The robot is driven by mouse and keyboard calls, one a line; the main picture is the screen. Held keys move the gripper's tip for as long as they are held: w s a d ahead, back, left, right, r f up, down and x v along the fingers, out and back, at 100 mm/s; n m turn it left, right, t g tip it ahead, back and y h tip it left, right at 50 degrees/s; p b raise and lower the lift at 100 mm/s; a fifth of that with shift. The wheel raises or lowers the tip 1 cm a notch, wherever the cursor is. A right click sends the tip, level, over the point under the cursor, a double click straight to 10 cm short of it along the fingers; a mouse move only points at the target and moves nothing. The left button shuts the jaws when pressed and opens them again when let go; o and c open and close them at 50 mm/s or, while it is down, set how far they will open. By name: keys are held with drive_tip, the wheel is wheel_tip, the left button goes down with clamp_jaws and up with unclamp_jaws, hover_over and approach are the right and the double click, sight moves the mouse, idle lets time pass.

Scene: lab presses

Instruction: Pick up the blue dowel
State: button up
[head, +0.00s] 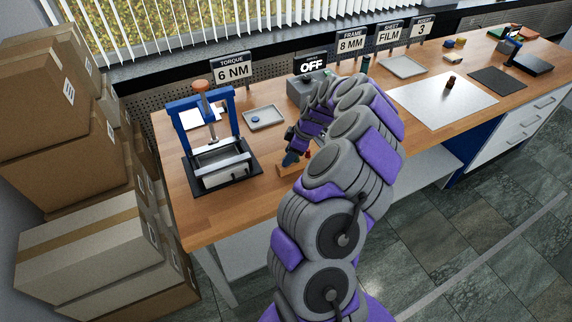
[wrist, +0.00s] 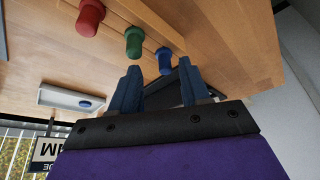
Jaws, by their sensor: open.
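The blue dowel (wrist: 165,62) stands in a wooden holder (wrist: 140,22), at the end of a row with a green dowel (wrist: 133,42) and a red dowel (wrist: 90,18). My gripper (wrist: 159,68) is open, its two blue fingers on either side of the blue dowel in the picture. I cannot tell whether the dowel is within the jaws or just beyond them; no contact shows. In the head view my gripper (head: 290,159) is low over the wooden holder (head: 283,172) near the front edge of the bench; the blue dowel cannot be made out there.
A blue-framed press (head: 208,140) stands left of my gripper. A grey tray (head: 277,122) with a blue disc lies behind. A grey box (head: 300,88) with an OFF display stands at the back. A white sheet (head: 425,112) lies right of my arm.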

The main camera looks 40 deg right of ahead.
drive_tip(key=shift+x, duration=0.95)
drive_tip(key=shift+a+r, duration=0.2)
drive_tip(key=shift+a, duration=0.2)
drive_tip(key=shift+c, duration=1.3)
drive_tip(key=shift+d, duration=0.25)
drive_tip(key=c, duration=0.4)
drive_tip(key=shift+a, duration=0.1)
clamp_jaws()
